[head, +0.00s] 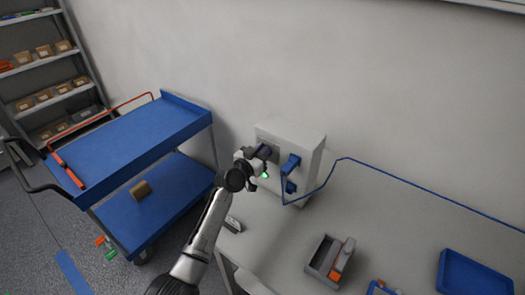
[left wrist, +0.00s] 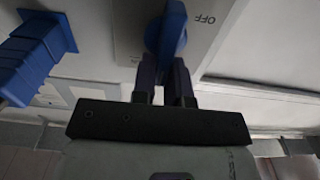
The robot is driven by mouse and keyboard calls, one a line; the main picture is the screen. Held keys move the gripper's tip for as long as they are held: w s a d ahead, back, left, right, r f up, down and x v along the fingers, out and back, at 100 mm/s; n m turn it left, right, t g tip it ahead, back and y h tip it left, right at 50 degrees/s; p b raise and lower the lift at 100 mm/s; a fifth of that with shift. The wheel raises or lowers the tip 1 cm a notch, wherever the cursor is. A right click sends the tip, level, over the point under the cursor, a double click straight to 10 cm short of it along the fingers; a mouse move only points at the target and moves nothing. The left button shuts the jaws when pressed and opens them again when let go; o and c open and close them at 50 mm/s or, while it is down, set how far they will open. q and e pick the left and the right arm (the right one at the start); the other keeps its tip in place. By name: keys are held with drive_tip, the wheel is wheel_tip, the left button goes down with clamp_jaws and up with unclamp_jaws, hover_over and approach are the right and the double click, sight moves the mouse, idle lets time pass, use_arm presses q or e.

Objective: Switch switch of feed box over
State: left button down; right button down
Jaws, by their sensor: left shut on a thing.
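The feed box (head: 300,140) is a pale box standing on the bench against the wall. Its switch is a blue rotary handle (left wrist: 168,32) on a light plate, with the word OFF on the plate beside it in the left wrist view. My left gripper (head: 264,152) is at the front of the box; it also shows in the left wrist view (left wrist: 165,75), with its fingers shut on the blue handle. In the head view the gripper hides most of the switch. My right gripper is not in view.
A blue plug (head: 290,163) sits on the box front right of my gripper, with a blue cable (head: 400,172) running right. A grey tray (head: 318,262) and a blue tray (head: 475,275) are on the bench (head: 400,215). A blue cart (head: 130,150) stands left.

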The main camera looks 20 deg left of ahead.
use_arm(q)
drive_tip(key=shift+n, duration=0.3)
drive_tip(key=shift+a, duration=0.1)
drive_tip(key=shift+w+a+f+n, duration=0.1)
drive_tip(key=shift+a+f+n, duration=0.3)
drive_tip(key=shift+n, duration=2.45)
drive_tip(key=shift+w+a+f+n, duration=0.15)
drive_tip(key=shift+a+f+n, duration=0.25)
drive_tip(key=shift+n, duration=2.5)
drive_tip(key=shift+w+a+f+n, duration=0.1)
drive_tip(key=shift+a+f+n, duration=0.25)
drive_tip(key=shift+n, duration=2.5)
drive_tip(key=shift+f, duration=0.15)
drive_tip(key=c, duration=1.1)
unclamp_jaws()
drive_tip(key=shift+c, duration=0.2)
